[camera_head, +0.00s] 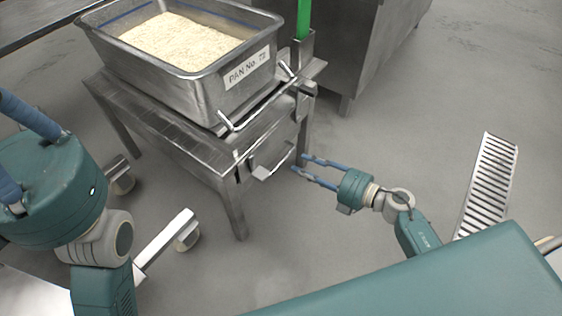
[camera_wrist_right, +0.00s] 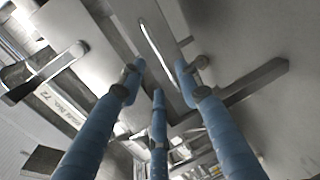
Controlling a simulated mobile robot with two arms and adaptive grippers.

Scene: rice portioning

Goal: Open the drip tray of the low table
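The low table (camera_head: 195,150) is steel and stands left of centre in the head view. The drip tray (camera_head: 271,149) sits under its top at the right end, with a bent metal handle (camera_head: 270,174) sticking out. The tray appears pushed in. My right gripper (camera_head: 299,163) has its blue fingers apart just right of the handle, pointing at it. In the right wrist view, the fingers (camera_wrist_right: 159,72) are spread and hold nothing; whether they touch the handle cannot be told. My left gripper (camera_head: 22,150) is at the left edge, its fingertips out of frame.
A steel pan (camera_head: 190,84) of rice, labelled PAN No. 72, stands on the table. A green upright (camera_head: 303,18) rises behind the table's right end. A steel cabinet (camera_head: 345,50) stands behind. A floor grate (camera_head: 488,185) lies right.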

